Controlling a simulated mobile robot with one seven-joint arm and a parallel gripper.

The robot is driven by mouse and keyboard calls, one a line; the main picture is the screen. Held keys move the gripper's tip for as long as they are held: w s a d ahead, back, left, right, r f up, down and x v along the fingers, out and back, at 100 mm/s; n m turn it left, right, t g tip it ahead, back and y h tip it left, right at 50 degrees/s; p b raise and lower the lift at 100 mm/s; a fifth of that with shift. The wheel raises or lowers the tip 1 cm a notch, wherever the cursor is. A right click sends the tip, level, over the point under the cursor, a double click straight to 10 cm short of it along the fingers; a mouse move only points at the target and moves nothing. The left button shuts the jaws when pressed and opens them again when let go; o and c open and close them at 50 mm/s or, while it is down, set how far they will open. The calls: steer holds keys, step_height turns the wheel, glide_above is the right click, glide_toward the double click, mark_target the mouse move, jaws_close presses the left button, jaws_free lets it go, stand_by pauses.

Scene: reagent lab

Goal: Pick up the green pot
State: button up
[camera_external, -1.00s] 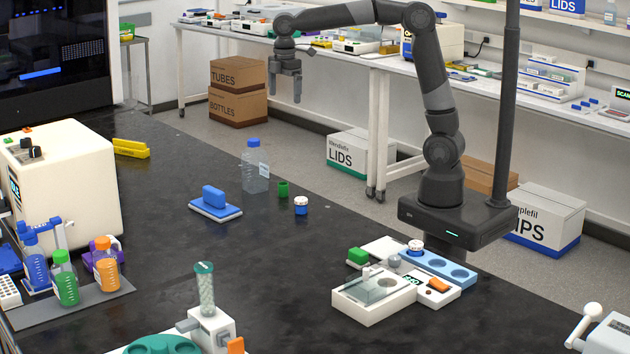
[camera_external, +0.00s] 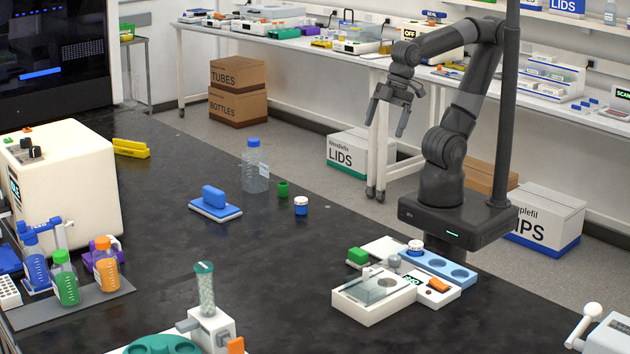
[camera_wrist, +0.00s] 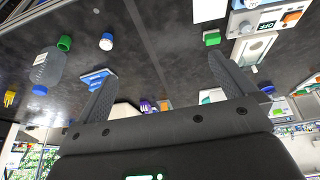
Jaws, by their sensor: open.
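The green pot (camera_external: 282,189) is a small, dark green cylinder standing on the black bench, between a clear bottle and a small white jar. It also shows at the upper left of the wrist view (camera_wrist: 64,43), outside the gap between my fingers. My gripper (camera_external: 388,124) is open and empty, raised in the air to the right of the pot and well apart from it. Its two spread fingers (camera_wrist: 163,68) also show in the wrist view with nothing between them but distant bench and objects.
The clear blue-capped bottle (camera_external: 256,170) stands close left of the pot, and the blue-banded white jar (camera_external: 301,206) close right. A blue block on a base (camera_external: 215,203) lies further left. A white instrument (camera_external: 374,298) and a green block (camera_external: 358,256) are nearer the front. Bench between is clear.

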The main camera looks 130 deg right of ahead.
steer(key=shift+s+a+f+t, duration=0.25)
steer(key=shift+s+a+t, duration=0.05)
steer(key=shift+s+a, duration=0.25)
steer(key=shift+s+a+f+t, duration=0.2)
steer(key=shift+s+a+t, duration=0.1)
steer(key=shift+s+a, duration=0.15)
steer(key=c, duration=1)
steer(key=shift+d, duration=0.1)
steer(key=w+d+m+g+h, duration=0.1)
steer(key=w+d+g, duration=0.1)
steer(key=w+d, duration=0.5)
steer(key=m+g+y, duration=0.1)
steer(key=m+g, duration=0.2)
steer(key=g, duration=0.1)
glide_above(283, 184)
steer(key=a, duration=0.2)
steer(key=f, duration=1.9)
steer(key=shift+w+d+f, duration=0.15)
steer(key=shift+w+f, duration=0.15)
steer(key=shift+f, duration=0.1)
steer(key=shift+d+f, duration=0.15)
steer(key=shift+f, duration=1.45)
steer(key=shift+d+f, duration=0.15)
steer(key=shift+f, duration=1.4)
